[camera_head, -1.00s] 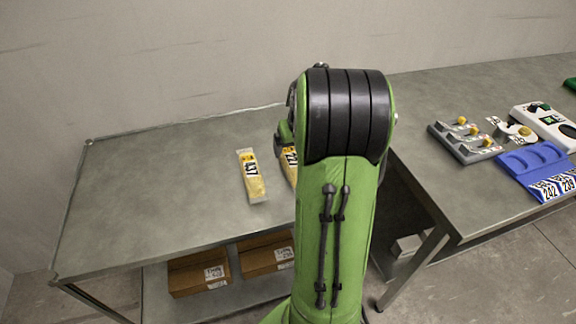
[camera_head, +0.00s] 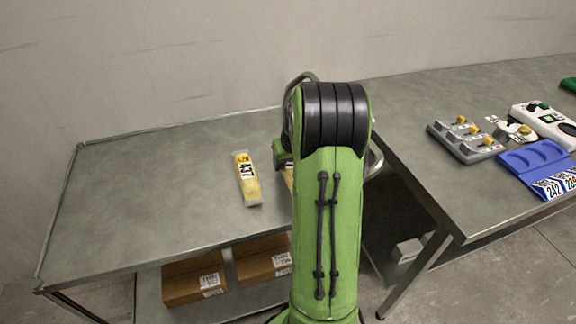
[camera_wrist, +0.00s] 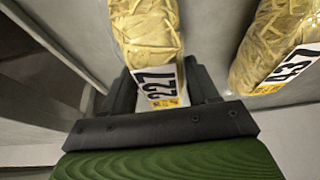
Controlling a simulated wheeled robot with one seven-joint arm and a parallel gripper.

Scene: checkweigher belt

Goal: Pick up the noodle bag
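The noodle bag labelled 227 (camera_wrist: 148,30) is a clear bag of yellow noodles with a white and yellow label, lying on the grey table. In the wrist view its label end is between the two dark fingers of my gripper (camera_wrist: 162,72). The fingers are spread, one on each side of the bag and close to its edges; I cannot tell whether they touch it. In the head view, my arm hides most of this bag and the gripper. A second noodle bag, labelled 437 (camera_head: 246,180), lies to the left; it shows at right in the wrist view (camera_wrist: 272,45).
The left table (camera_head: 150,185) is mostly bare, with cardboard boxes (camera_head: 195,278) on a shelf below. Across a gap, the right table (camera_head: 440,195) holds a grey tray (camera_head: 463,143), a blue holder (camera_head: 535,157) and a white device (camera_head: 545,122). A wall stands behind.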

